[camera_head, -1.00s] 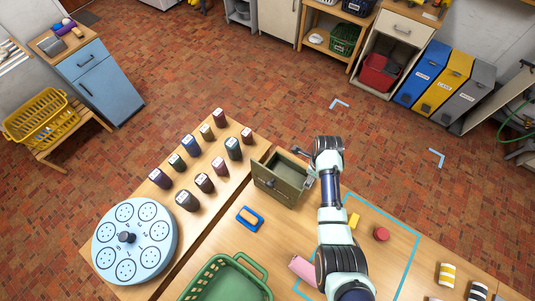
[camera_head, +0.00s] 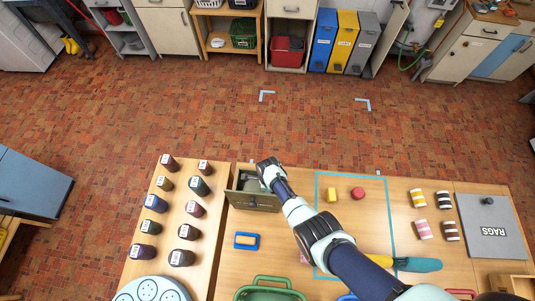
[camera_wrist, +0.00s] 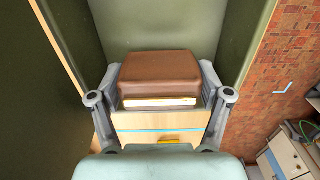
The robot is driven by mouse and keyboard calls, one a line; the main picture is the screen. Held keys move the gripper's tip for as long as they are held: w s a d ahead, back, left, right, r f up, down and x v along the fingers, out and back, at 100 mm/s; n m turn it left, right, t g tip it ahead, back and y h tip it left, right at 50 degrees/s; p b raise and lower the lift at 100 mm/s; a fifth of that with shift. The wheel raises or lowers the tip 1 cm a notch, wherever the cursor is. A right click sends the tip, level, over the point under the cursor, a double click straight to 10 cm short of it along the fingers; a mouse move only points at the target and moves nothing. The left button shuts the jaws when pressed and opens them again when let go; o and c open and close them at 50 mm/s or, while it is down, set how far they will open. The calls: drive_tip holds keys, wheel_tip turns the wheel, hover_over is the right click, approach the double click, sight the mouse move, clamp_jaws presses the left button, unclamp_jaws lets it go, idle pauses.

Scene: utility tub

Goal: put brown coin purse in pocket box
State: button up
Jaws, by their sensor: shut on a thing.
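The brown coin purse (camera_wrist: 160,68) is between the two fingers of my gripper (camera_wrist: 157,76) in the wrist view, with a pale strip along its near edge. My gripper is shut on it. The olive-green open-topped box (camera_head: 252,201), which I take as the pocket box, stands on the table in the head view. My gripper (camera_head: 266,175) is at its opening there. In the wrist view, the box's walls (camera_wrist: 160,25) show behind the purse and on both sides. The purse is hidden in the head view. I cannot tell whether it touches the box floor.
Several dark bottles (camera_head: 199,187) stand left of the box. A blue tray (camera_head: 246,241) lies in front of it. A yellow block (camera_head: 332,195) and a red round piece (camera_head: 358,193) lie within a teal outline to the right. A green basket (camera_head: 270,291) is at the near edge.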

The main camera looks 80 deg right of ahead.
drive_tip(key=shift+f+b, duration=0.75)
drive_tip(key=shift+f, duration=1.05)
drive_tip(key=shift+f, duration=0.1)
drive_tip(key=shift+f+b, duration=0.15)
drive_tip(key=shift+b, duration=0.15)
drive_tip(key=o, duration=1.1)
drive_tip(key=shift+o, duration=0.2)
wheel_tip(320, 180, up, 12)
drive_tip(key=p, duration=0.4)
drive_tip(key=shift+r, duration=0.25)
